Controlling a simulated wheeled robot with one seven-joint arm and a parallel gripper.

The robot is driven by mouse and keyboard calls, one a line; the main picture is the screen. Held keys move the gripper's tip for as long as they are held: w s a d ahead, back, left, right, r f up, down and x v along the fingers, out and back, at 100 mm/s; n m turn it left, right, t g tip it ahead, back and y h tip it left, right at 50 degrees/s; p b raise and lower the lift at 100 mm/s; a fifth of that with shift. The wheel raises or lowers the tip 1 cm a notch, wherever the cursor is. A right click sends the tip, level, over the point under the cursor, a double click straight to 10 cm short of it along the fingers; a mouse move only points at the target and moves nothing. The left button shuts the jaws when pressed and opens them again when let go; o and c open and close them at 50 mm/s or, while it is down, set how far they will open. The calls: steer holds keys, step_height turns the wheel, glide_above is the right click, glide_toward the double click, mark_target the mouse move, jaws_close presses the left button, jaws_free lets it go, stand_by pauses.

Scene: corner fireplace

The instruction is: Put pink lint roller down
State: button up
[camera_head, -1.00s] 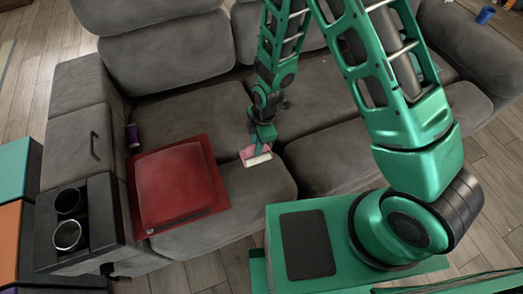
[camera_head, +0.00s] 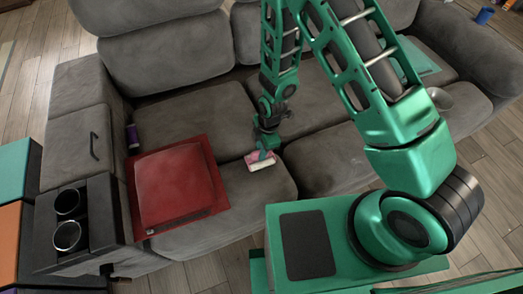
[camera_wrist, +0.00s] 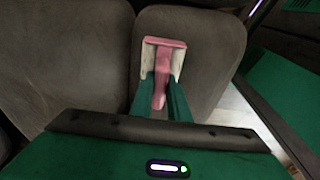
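The pink lint roller (camera_head: 261,163) has a white roller head and a pink handle. In the head view it is at the seat of the grey couch (camera_head: 235,190), just right of the red cushion. I cannot tell whether it touches the seat. My gripper (camera_head: 264,153) is directly at it, pointing down. In the wrist view the handle of the lint roller (camera_wrist: 161,67) lies between the two green fingers of my gripper (camera_wrist: 161,84), which are shut on it. The fingers hide part of the roller head.
A red cushion (camera_head: 175,187) lies on the left seat. A bowl (camera_head: 440,99) and a teal flat thing (camera_head: 418,65) are on the right seat. The seat behind my gripper is clear.

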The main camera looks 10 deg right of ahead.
steer(key=o, duration=0.4)
steer(key=shift+r, duration=0.1)
steer(key=r, duration=0.4)
steer(key=d+r, duration=0.1)
steer(key=r, duration=0.7)
steer(key=shift+w+d, duration=0.25)
steer(key=shift+d, duration=0.1)
